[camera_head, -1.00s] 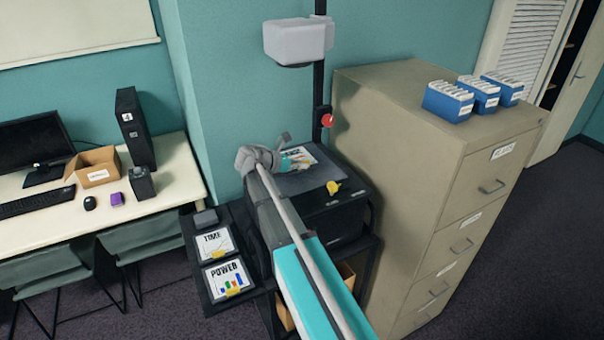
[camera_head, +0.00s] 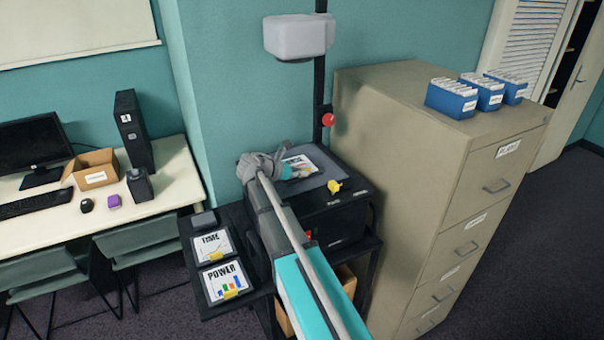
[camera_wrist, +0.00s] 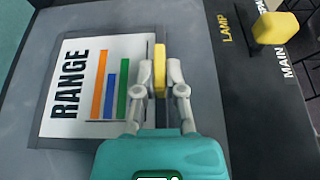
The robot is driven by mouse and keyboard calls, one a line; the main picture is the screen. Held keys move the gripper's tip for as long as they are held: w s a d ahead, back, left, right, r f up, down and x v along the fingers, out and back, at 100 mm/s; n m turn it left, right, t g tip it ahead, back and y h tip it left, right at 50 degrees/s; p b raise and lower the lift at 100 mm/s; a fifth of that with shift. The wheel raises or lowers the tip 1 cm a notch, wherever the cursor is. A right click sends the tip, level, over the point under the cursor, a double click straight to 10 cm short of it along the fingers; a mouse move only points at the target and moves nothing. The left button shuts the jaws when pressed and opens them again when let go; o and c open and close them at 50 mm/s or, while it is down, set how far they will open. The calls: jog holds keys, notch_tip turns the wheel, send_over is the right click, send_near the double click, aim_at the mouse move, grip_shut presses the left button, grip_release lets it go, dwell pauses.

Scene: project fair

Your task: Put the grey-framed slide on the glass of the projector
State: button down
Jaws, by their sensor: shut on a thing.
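The slide marked RANGE (camera_wrist: 95,85), white with coloured bars and a thin grey frame, shows in the wrist view. A yellow tab (camera_wrist: 159,66) is on its edge. My gripper (camera_wrist: 160,75) is shut on this tab. The slide is over the dark grey glass plate (camera_wrist: 115,18) on top of the black projector (camera_head: 335,217). It looks flat and close to the plate; I cannot tell if it touches. In the head view, my arm hides part of the slide (camera_head: 299,161) and of the projector top.
The projector's pale head (camera_head: 298,38) hangs above on a black post. A yellow knob (camera_wrist: 275,28) by LAMP and MAIN labels stands near the plate. Slides TIME (camera_head: 212,245) and POWER (camera_head: 226,281) lie on a left side shelf. A filing cabinet (camera_head: 400,150) stands close right.

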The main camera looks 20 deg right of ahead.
jog(key=shift+f, duration=0.1)
jog(key=c, duration=0.7)
grip_release()
jog(key=shift+a+r+p, duration=0.3)
jog(key=shift+a+r, duration=0.15)
jog(key=shift+a, duration=0.05)
jog(key=p+v, duration=0.4)
jog(key=v, duration=0.7)
jog(key=shift+s, duration=0.1)
jog(key=shift+d+f, duration=0.1)
